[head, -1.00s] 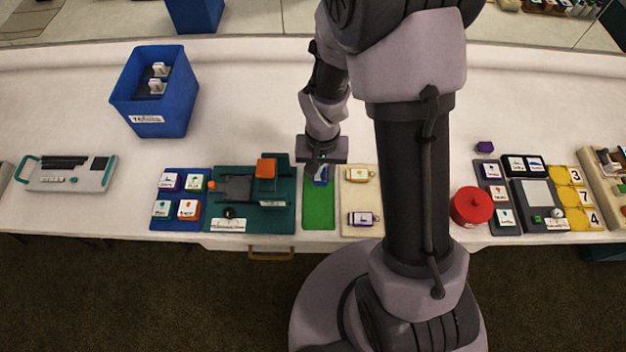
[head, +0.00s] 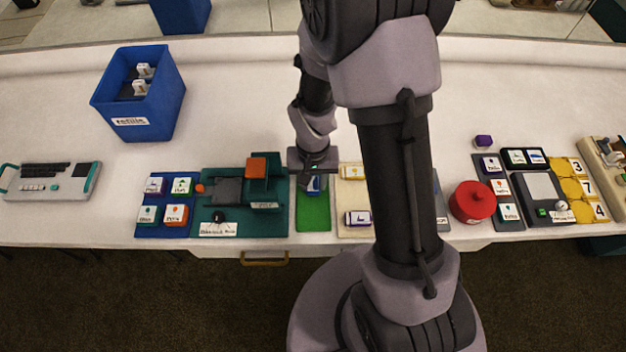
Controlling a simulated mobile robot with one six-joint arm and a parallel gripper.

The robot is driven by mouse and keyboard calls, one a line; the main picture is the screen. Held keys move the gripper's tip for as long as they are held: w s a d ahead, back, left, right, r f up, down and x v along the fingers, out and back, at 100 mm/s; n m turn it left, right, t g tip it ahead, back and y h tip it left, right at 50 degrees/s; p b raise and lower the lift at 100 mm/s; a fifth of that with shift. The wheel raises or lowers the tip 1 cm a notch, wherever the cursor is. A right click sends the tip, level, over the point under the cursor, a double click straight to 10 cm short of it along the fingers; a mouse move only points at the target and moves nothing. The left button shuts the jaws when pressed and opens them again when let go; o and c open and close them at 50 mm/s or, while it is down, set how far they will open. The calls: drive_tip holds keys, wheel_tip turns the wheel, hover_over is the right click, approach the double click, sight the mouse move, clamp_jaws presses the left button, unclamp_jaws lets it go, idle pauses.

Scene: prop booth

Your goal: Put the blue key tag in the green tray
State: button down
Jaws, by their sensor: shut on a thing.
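The green tray (head: 313,214) is a narrow green rectangle near the front edge of the table, at the picture's middle. My gripper (head: 314,177) points down over the tray's far end. It is shut on the blue key tag (head: 313,186), which shows as a small blue piece with a pale patch just below the fingers. My wrist hides the top of the tag and the fingertips. I cannot tell whether the tag touches the tray's floor.
A teal station (head: 225,222) with an orange block stands close left of the tray. A cream tray (head: 347,196) with two tags is close right. A red round pot (head: 472,204) is farther right. A blue bin (head: 140,105) stands at the back left.

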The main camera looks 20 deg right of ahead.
drive_tip(key=c, duration=0.9)
unclamp_jaws()
wheel_tip(320, 180, up, 17)
drive_tip(key=p, duration=0.7)
drive_tip(key=shift+r, duration=0.2)
